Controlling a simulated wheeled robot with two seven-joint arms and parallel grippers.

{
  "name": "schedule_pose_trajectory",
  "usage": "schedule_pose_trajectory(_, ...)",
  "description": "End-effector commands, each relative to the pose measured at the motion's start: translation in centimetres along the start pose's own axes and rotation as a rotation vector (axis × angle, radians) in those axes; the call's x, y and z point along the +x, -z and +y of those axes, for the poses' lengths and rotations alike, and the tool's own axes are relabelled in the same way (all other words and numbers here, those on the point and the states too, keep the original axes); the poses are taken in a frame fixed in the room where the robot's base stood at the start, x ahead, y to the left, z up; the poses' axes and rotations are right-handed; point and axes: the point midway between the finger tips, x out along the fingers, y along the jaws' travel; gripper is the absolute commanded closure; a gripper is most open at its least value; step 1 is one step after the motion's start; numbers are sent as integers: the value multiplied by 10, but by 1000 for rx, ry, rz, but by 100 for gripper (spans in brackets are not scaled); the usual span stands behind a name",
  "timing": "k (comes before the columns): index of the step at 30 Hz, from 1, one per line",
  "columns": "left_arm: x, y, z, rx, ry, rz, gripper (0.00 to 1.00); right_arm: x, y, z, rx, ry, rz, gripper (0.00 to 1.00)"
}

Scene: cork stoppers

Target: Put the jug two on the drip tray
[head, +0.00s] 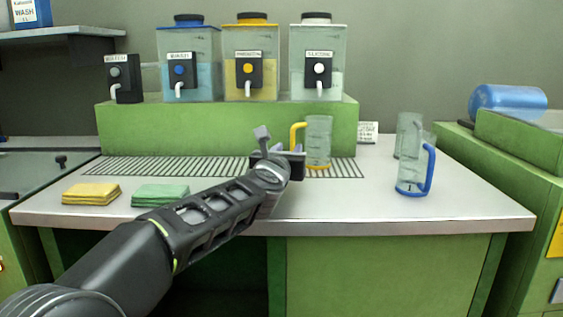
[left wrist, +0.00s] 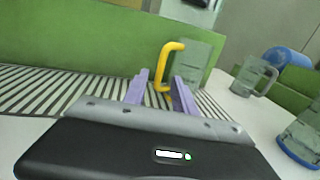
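A clear jug with a yellow handle (head: 319,142) stands upright at the right part of the slatted drip tray (head: 130,167). A clear jug with a blue handle (head: 411,178) and another clear jug (head: 408,134) behind it stand on the counter at the right. No label shows which one is jug two. My left gripper (head: 281,153) is just left of the yellow-handled jug. In the left wrist view its two fingers (left wrist: 161,92) are apart, with the yellow handle (left wrist: 163,70) showing between and beyond them. I cannot tell if they touch it. My right gripper is not in view.
Three dispensers (head: 250,75) with taps stand on a green ledge (head: 225,130) behind the tray. Folded yellow (head: 91,194) and green cloths (head: 160,195) lie at the front left. A small white card (head: 368,132) stands at the back. The front right counter is clear.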

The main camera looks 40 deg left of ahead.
Motion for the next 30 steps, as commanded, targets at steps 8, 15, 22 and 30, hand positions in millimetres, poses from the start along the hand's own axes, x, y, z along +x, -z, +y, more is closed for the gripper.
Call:
schedule_pose_trajectory(8, -59, -2, 0, -2, 1, -2, 67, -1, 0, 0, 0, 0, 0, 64)
schedule_pose_trajectory(15, -83, 0, 0, -1, 0, 0, 67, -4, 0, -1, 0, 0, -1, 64)
schedule_pose_trajectory(22, -84, 0, 0, 0, 0, 1, 67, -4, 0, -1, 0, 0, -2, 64)
schedule_pose_trajectory(30, -84, 0, 0, 0, 0, 0, 67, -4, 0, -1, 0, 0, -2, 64)
